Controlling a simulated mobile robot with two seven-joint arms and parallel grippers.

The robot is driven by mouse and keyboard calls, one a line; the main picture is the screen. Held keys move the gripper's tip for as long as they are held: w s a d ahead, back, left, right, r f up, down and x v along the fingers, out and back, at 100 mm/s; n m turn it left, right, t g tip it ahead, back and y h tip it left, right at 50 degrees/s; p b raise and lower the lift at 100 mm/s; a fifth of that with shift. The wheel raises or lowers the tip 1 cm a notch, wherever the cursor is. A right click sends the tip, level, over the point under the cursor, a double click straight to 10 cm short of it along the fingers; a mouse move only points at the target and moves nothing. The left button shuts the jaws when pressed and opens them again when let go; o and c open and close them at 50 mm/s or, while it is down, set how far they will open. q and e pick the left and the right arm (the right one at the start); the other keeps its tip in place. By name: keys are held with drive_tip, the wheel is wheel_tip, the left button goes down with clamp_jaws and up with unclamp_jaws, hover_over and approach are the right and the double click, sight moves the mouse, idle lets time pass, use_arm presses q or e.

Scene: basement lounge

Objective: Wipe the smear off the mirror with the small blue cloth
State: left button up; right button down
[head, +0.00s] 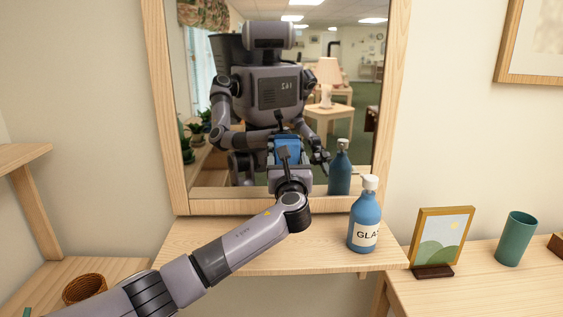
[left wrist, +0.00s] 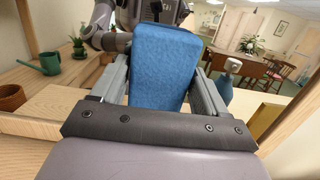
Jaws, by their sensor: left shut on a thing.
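The mirror (head: 391,100) has a light wood frame and stands upright behind a wooden shelf. My left gripper (head: 289,168) is in front of the lower middle of the glass. It is shut on the small blue cloth (left wrist: 165,75), which stands up as a thick pad between the fingers in the left wrist view. In the head view blue shows just above the wrist, overlapping the reflection. I cannot tell whether the cloth touches the glass. No smear can be made out. My right gripper is not directly in view; only a reflection of that arm shows.
A blue spray bottle labelled "GLA" (head: 364,215) stands on the wooden shelf (head: 330,258), right of my left wrist. A picture frame (head: 441,240) and green cup (head: 516,238) stand on a right-hand surface. A wicker basket (head: 84,289) is at lower left.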

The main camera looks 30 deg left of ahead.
sight(256, 154)
use_arm(q)
drive_tip(key=shift+s+a, duration=0.2)
drive_tip(key=shift+a, duration=0.15)
drive_tip(key=s+a, duration=0.1)
drive_tip(key=a, duration=0.1)
drive_tip(key=shift+s+a, duration=0.3)
drive_tip(key=shift+s, duration=0.05)
drive_tip(key=shift+a, duration=0.1)
drive_tip(key=shift+s+a, duration=0.45)
drive_tip(key=shift+a, duration=0.35)
drive_tip(key=shift+s+a, duration=0.45)
drive_tip(key=shift+a, duration=0.3)
drive_tip(key=shift+r+v, duration=0.15)
drive_tip(key=shift+v, duration=1.3)
drive_tip(key=shift+r+v, duration=0.2)
drive_tip(key=shift+v, duration=1.3)
